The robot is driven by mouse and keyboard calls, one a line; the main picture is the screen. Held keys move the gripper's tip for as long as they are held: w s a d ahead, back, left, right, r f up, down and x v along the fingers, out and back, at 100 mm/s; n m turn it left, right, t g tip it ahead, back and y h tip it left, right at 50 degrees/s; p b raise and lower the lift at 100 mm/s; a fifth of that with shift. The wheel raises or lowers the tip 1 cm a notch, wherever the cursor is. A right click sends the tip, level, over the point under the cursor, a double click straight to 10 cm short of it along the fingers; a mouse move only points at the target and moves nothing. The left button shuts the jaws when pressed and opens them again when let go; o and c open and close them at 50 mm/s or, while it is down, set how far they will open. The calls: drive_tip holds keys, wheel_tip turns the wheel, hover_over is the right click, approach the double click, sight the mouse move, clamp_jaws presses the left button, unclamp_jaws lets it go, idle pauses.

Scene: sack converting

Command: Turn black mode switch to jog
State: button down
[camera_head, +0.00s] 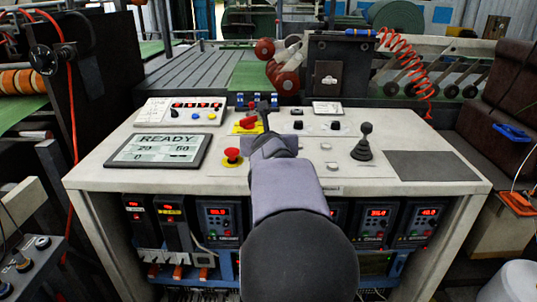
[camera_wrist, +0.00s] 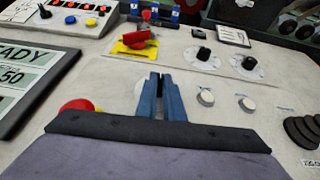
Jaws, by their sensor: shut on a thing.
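My gripper (camera_wrist: 161,84) is low over the console top, its two blue fingers close together. They are shut on a narrow black piece, the handle of the black mode switch (camera_wrist: 160,88). Part of a pale round dial shows beside the left finger. The fingers hide most of the switch and any marks round it, so I cannot read its setting. In the head view my gripper (camera_head: 263,122) reaches the console's middle, just right of the red handle, and the switch is hidden there.
A red handle on a yellow plate (camera_wrist: 135,44) stands just beyond my fingers. A red stop button (camera_head: 232,155) is to the left. Two black knobs (camera_wrist: 204,54) (camera_wrist: 249,62) and two pale buttons (camera_wrist: 205,97) (camera_wrist: 246,104) are to the right. A black joystick (camera_head: 363,142) stands further right.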

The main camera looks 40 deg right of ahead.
drive_tip(key=shift+g+b, duration=0.3)
drive_tip(key=shift+b, duration=0.55)
drive_tip(key=c, duration=1.9)
unclamp_jaws()
drive_tip(key=shift+o, duration=0.2)
drive_tip(key=shift+a+r, duration=0.1)
drive_tip(key=p+v, duration=0.1)
drive_tip(key=v, duration=0.4)
drive_tip(key=shift+s+a+r+p, duration=0.15)
drive_tip(key=shift+s+a+p, duration=0.1)
drive_tip(key=shift+p, duration=0.1)
drive_tip(key=shift+s+a+r, duration=0.2)
drive_tip(key=shift+s+a, duration=0.3)
drive_tip(key=shift+w, duration=0.1)
